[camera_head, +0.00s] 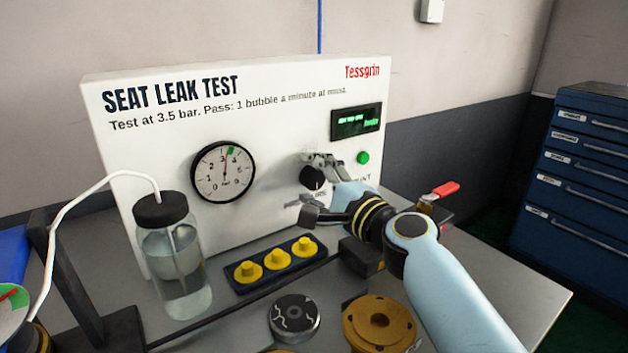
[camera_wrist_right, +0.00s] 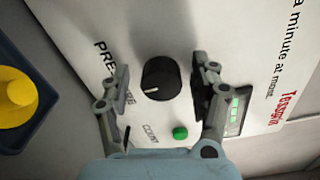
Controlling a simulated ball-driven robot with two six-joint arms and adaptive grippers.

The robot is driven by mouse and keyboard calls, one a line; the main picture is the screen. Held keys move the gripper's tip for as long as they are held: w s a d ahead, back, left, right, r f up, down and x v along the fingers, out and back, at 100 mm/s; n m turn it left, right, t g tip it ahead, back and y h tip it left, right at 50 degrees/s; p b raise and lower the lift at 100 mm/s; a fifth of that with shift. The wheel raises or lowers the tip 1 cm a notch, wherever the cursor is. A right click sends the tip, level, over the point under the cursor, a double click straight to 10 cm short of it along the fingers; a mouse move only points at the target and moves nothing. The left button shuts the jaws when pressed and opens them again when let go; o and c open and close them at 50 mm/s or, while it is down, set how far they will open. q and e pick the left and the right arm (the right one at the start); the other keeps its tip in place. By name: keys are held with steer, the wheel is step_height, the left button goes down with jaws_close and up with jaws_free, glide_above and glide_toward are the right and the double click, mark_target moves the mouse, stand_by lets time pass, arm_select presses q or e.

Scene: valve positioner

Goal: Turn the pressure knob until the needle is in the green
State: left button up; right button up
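The black pressure knob (camera_head: 311,178) is on the white test panel (camera_head: 285,135). In the right wrist view the knob (camera_wrist_right: 160,79) lies between my right gripper's two fingers, with a gap on each side. My right gripper (camera_head: 315,187) is open in front of the panel, one finger above the knob and one below it in the head view. The round gauge (camera_head: 210,181) is left of the knob. Its needle points nearly straight up, close to the small green band near the top; whether it lies inside the band is too small to tell. My left gripper is not in view.
A green button (camera_head: 363,158) and a lit display (camera_head: 355,122) are right of the knob. A water jar (camera_head: 178,270) and yellow parts in a blue tray (camera_head: 240,290) stand in front. A red-handled valve (camera_head: 436,196) and brass flange (camera_head: 378,325) are near my right arm.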

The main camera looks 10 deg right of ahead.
steer(key=v, duration=1.2)
